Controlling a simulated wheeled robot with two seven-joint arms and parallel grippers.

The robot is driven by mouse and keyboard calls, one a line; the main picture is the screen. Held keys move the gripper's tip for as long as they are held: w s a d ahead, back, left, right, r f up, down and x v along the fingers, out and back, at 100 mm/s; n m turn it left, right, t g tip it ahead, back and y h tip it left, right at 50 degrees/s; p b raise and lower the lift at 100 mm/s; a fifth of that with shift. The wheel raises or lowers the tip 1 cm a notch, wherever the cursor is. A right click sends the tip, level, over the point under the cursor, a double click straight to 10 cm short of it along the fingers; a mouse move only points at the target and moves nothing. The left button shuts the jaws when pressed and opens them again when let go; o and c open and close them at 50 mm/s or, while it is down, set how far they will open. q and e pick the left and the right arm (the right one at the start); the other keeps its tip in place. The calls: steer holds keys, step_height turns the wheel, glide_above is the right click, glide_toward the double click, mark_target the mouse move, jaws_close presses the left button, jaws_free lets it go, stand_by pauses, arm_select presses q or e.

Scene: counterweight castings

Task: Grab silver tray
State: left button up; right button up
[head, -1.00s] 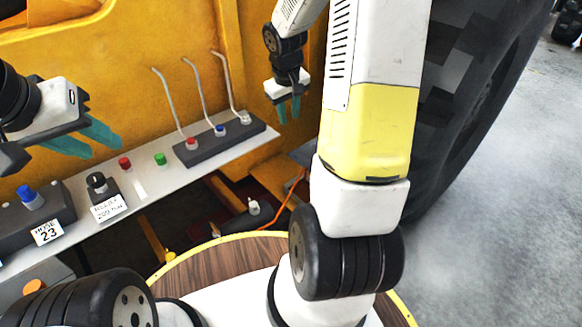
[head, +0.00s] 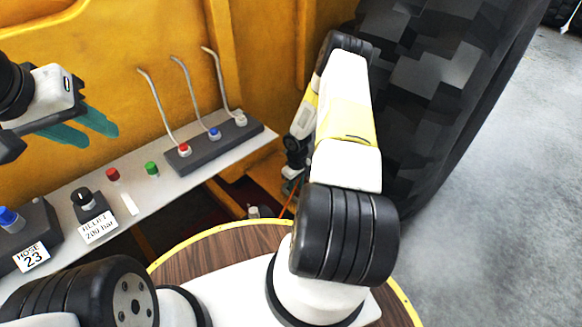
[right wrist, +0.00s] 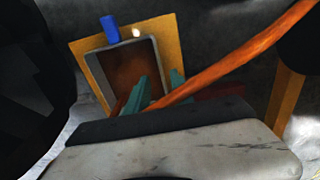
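In the right wrist view a shallow tray (right wrist: 122,70) with a grey metallic rim and a brown-looking inside lies tilted in the picture on a yellow-orange panel. My right gripper (right wrist: 160,80) shows there as two teal fingers with a gap between them, empty, over the tray's lower right part; I cannot tell whether they touch it.
An orange hose (right wrist: 240,58) crosses close by the right fingers. A blue object (right wrist: 110,29) stands at the tray's far edge. The console (head: 130,204) carries levers (head: 188,98), buttons and a knob. A large tyre (head: 440,90) stands to the right of my right arm.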

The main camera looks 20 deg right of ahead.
mark_target(296, 198)
step_height(296, 198, down, 7)
steer(key=shift+a+r, duration=0.1)
steer(key=shift+r, duration=0.05)
jaws_close()
stand_by(1.5)
